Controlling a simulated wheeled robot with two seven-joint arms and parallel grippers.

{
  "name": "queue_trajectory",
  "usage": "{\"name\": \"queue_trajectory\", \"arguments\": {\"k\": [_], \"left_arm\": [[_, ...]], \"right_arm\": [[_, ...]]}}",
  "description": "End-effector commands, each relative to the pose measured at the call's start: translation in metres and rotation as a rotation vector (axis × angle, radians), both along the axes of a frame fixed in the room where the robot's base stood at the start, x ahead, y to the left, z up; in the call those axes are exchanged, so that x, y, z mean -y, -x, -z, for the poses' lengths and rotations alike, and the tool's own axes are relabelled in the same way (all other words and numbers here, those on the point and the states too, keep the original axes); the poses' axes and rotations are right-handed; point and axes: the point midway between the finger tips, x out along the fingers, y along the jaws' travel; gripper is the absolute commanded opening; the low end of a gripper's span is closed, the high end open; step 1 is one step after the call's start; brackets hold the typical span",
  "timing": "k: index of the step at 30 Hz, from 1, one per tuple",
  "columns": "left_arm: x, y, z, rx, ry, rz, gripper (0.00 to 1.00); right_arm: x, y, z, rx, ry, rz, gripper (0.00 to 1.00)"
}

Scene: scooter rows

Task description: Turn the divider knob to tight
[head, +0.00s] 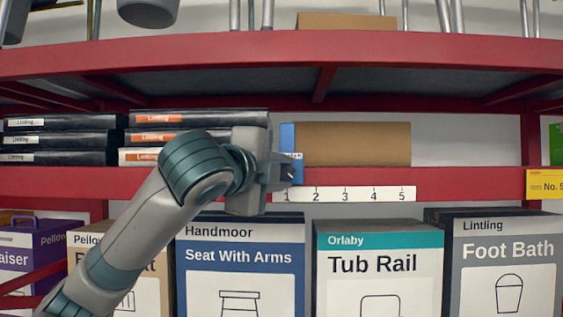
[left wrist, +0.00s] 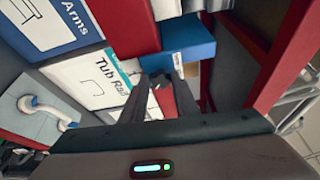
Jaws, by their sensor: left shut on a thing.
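The blue divider (head: 287,137) stands at the left end of a cardboard box on the red shelf, above the 1 mark of the number strip (head: 345,194). A small dark knob (head: 292,174) is at its lower front, and it also shows in the left wrist view (left wrist: 160,79). My left gripper (head: 284,173) reaches in from the left and is shut on the knob, its fingers partly hiding it. In the left wrist view the fingers (left wrist: 157,92) close around the knob below the blue divider (left wrist: 185,40). The knob's setting cannot be read. My right gripper is out of view.
Black boxes (head: 62,140) are stacked to the left. Seat With Arms (head: 240,256), Tub Rail (head: 378,262) and Foot Bath boxes (head: 508,250) stand below. The red shelf beam (head: 470,181) runs across the front.

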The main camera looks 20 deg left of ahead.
Motion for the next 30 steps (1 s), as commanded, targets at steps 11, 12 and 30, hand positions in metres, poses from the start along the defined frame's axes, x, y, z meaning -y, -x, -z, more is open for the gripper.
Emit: {"name": "queue_trajectory", "arguments": {"k": [11, 12, 30], "left_arm": [[0.001, 0.000, -0.005, -0.081, -0.274, -0.001, 0.05], [0.001, 0.000, -0.005, -0.086, -0.291, 0.000, 0.05], [0.001, 0.000, -0.002, -0.108, -0.366, 0.001, 0.05]], "right_arm": [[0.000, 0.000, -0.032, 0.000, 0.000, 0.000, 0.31], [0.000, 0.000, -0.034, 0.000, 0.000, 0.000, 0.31], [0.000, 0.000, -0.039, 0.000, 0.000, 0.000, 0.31]]}}
